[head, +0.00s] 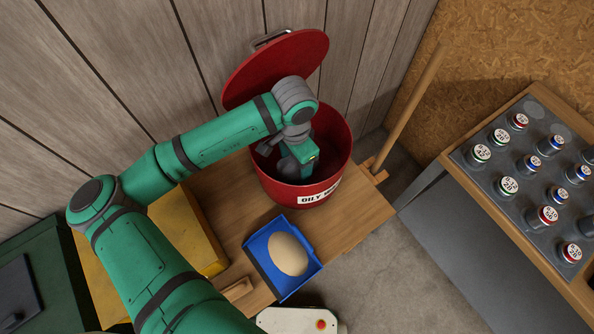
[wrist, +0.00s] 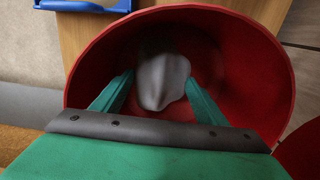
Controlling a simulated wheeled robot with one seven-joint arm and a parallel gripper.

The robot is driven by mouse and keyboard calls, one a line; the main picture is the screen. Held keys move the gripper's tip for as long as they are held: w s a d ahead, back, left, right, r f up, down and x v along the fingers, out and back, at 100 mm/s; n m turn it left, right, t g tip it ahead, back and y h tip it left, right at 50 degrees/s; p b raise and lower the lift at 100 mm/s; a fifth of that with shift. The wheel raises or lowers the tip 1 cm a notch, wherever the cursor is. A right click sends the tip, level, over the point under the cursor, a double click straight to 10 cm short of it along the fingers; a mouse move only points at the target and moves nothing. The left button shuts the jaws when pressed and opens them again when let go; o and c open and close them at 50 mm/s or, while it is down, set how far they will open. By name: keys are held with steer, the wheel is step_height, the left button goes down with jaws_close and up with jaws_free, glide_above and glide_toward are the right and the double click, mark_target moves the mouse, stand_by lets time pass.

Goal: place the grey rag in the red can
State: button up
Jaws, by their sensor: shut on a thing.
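The red can (head: 337,140) stands on a wooden bench with its round lid (head: 275,68) tipped open at the back. Its front label is partly readable as "OILY". My gripper (head: 300,172) points down inside the can's mouth. In the wrist view my gripper (wrist: 160,90) is shut on the grey rag (wrist: 163,78), a pale crumpled lump between the two green fingers. The can's red inner wall (wrist: 255,75) surrounds the rag. I cannot tell whether the rag touches the can's bottom. In the head view the rag is mostly hidden by my gripper and the rim.
A blue dustpan-like tray (head: 258,247) with a tan mound (head: 288,254) lies in front of the can. A wooden handle (head: 410,105) leans at the right. A rack of labelled bottles (head: 480,175) stands far right. A yellow box (head: 195,235) is at left.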

mark_target(296, 171)
steer(key=shift+w+d+f, duration=0.1)
steer(key=shift+d+f, duration=0.05)
steer(key=shift+f, duration=1.45)
steer(key=shift+w+d+f, duration=0.1)
steer(key=shift+f, duration=1.45)
steer(key=shift+f, duration=0.15)
steer(key=o, duration=1.2)
steer(key=shift+c, duration=0.2)
steer(key=shift+s+a+r, duration=0.1)
steer(key=shift+r, duration=0.4)
step_height(296, 171, up, 11)
steer(key=shift+f, duration=0.1)
steer(key=shift+r, duration=0.3)
